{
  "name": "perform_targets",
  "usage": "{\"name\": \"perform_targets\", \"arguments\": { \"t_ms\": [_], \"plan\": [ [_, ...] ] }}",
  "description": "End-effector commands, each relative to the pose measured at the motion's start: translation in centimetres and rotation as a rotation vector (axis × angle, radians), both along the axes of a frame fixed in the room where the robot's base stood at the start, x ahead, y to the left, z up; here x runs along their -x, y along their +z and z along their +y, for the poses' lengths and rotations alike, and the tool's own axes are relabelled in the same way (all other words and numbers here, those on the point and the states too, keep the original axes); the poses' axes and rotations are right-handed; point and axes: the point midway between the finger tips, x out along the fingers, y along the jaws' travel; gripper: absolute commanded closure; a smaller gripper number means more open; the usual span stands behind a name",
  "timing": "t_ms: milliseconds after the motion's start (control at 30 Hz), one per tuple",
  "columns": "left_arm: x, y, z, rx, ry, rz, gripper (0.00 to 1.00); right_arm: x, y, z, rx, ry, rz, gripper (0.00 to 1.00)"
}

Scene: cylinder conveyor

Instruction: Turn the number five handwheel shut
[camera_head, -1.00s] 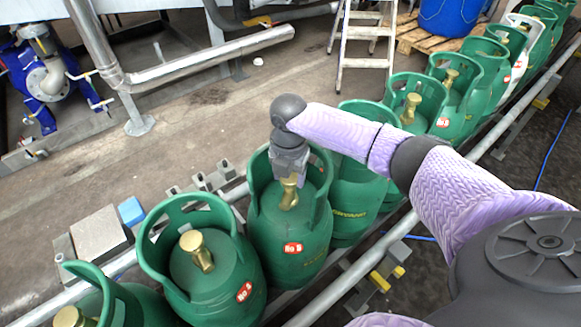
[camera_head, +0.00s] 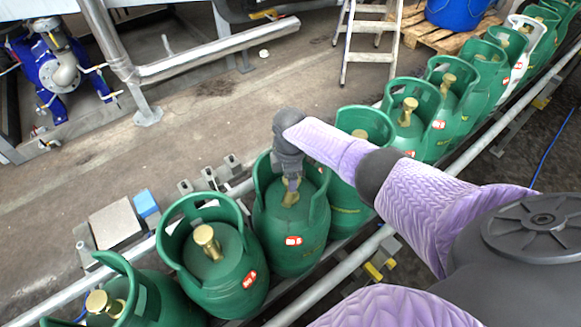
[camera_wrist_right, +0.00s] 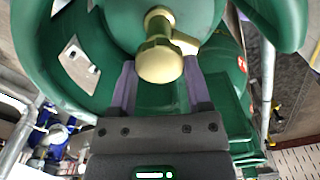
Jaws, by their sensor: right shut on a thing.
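A green cylinder (camera_head: 288,226) stands in the row below my right arm. Its red and white label (camera_head: 293,241) appears to read No 5, though it is small. A brass valve with its handwheel (camera_head: 289,200) sits on top, inside the collar. My right gripper (camera_head: 291,186) points down into the collar and is shut on the brass handwheel. In the right wrist view, the brass handwheel (camera_wrist_right: 160,60) lies between the two purple-grey fingers (camera_wrist_right: 161,84). The fingers partly hide the valve in the head view. My left gripper is not in view.
A green cylinder (camera_head: 213,267) stands at the near left, another (camera_head: 350,205) close on the right. Rails (camera_head: 325,280) run along the row. A grey box (camera_head: 115,223) and a blue block (camera_head: 146,204) lie beside it.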

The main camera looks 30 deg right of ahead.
Motion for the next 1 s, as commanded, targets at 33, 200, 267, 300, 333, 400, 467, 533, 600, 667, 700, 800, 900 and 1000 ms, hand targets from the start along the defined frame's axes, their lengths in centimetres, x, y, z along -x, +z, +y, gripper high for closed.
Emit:
{"name": "perform_targets", "arguments": {
  "t_ms": [33, 200, 267, 300, 333, 400, 467, 533, 600, 667, 700, 800, 900, 1000],
  "plan": [
    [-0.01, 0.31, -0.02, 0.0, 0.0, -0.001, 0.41, -0.03, 0.21, 0.0, 0.0, -0.033, -0.001, 0.96],
    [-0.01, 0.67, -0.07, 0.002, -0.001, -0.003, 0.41, -0.08, 0.15, -0.06, 0.001, -0.139, -0.001, 0.96],
    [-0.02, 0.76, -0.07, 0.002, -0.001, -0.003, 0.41, -0.09, 0.14, -0.04, 0.001, -0.167, -0.001, 0.96],
    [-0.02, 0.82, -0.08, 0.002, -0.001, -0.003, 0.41, -0.11, 0.13, -0.05, 0.001, -0.185, -0.002, 0.96],
    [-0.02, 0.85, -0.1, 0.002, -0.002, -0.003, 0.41, -0.11, 0.13, -0.07, 0.001, -0.196, -0.002, 0.96],
    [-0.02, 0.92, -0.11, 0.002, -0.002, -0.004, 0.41, -0.11, 0.11, -0.1, 0.002, -0.221, -0.001, 0.96],
    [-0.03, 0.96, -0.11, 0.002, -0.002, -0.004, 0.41, -0.11, 0.1, -0.11, 0.002, -0.236, -0.001, 0.96],
    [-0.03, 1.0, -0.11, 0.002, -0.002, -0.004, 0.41, -0.12, 0.09, -0.11, 0.002, -0.25, -0.001, 0.96],
    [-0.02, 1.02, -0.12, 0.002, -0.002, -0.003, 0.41, -0.13, 0.08, -0.11, 0.002, -0.26, -0.001, 0.96],
    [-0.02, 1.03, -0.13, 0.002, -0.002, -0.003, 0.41, -0.13, 0.08, -0.11, 0.002, -0.265, -0.001, 0.96],
    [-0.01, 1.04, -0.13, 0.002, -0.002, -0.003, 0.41, -0.14, 0.07, -0.12, 0.002, -0.268, -0.001, 0.96],
    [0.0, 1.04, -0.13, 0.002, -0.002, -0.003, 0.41, -0.14, 0.07, -0.12, 0.002, -0.27, -0.001, 0.96],
    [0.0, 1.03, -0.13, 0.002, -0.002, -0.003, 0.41, -0.15, 0.07, -0.12, 0.001, -0.271, -0.002, 0.96],
    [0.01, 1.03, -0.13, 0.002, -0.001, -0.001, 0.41, -0.15, 0.07, -0.11, 0.001, -0.27, -0.002, 0.96]
  ]
}}
